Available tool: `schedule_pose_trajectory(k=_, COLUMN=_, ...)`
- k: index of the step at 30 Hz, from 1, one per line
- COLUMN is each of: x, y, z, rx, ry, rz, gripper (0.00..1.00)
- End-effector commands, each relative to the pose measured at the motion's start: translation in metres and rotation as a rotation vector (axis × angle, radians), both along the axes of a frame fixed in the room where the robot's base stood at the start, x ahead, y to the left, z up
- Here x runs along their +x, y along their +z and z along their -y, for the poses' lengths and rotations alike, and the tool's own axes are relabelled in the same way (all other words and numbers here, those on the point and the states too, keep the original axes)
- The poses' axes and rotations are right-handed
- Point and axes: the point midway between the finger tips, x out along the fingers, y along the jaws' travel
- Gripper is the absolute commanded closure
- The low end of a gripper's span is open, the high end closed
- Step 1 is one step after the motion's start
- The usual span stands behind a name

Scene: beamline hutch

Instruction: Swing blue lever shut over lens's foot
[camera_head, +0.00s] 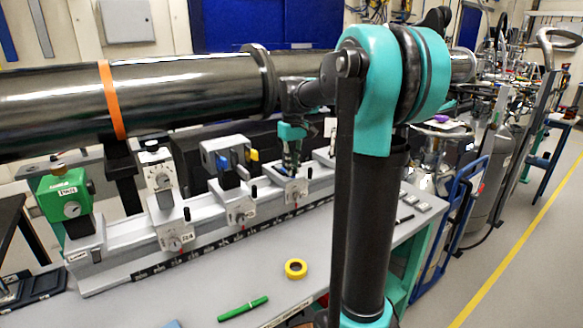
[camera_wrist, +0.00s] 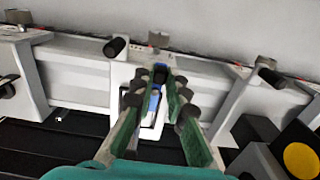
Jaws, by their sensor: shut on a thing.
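My gripper (camera_head: 291,172) is low over a pale carriage (camera_head: 297,192) on the long rail, right of the middle of the bench in the head view. In the wrist view, the two green-sided fingers of my gripper (camera_wrist: 162,84) close around the blue lever (camera_wrist: 154,103), which has a dark part at its far end. The lever sits within the pale frame of the carriage (camera_wrist: 122,72). The fingers hide much of the lever. The lens and its foot cannot be made out clearly behind my gripper and arm.
The grey rail (camera_head: 123,252) bears other carriages, a green unit (camera_head: 63,197) and a grey holder with blue and yellow parts (camera_head: 226,150). A large dark pipe (camera_head: 185,88) runs above.

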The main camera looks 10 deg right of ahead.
Motion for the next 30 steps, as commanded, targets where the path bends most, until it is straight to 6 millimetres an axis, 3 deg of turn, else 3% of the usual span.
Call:
schedule_pose_trajectory(k=18, x=0.0014, y=0.0005, z=0.0013, rx=-0.001, ry=0.043, rz=0.001, gripper=1.00)
schedule_pose_trajectory(k=19, x=0.0014, y=0.0005, z=0.0014, rx=-0.001, ry=0.043, rz=0.001, gripper=0.85)
schedule_pose_trajectory(k=24, x=0.0010, y=0.0003, z=0.0013, rx=-0.001, ry=0.042, rz=0.001, gripper=0.66)
schedule_pose_trajectory(k=30, x=0.0008, y=0.0002, z=0.0012, rx=0.000, ry=0.042, rz=0.001, gripper=0.66)
